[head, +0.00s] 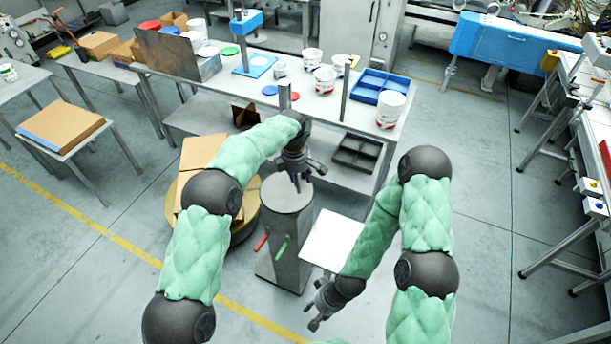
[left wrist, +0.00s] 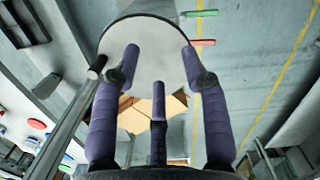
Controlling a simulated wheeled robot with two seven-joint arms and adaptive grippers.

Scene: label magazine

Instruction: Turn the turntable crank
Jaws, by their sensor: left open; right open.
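A grey pedestal (head: 287,240) with a round flat top (head: 284,194) stands in front of the bench. A red handle (head: 261,241) and a green handle (head: 281,249) stick out from its front. They also show in the left wrist view, red (left wrist: 203,42) and green (left wrist: 200,13). A round brown turntable (head: 244,222) bears cardboard boxes (head: 197,160) left of the pedestal. I cannot tell which part is the crank. My left gripper (head: 298,183) is open and empty over the pedestal top, fingers down. My right gripper (head: 316,312) is open, low, right of the pedestal.
The bench (head: 225,92) behind holds white buckets (head: 325,80), a blue tray (head: 372,85) and upright posts. A white square panel (head: 333,240) is right of the pedestal, near my right forearm. Open floor (head: 480,240) lies to the right.

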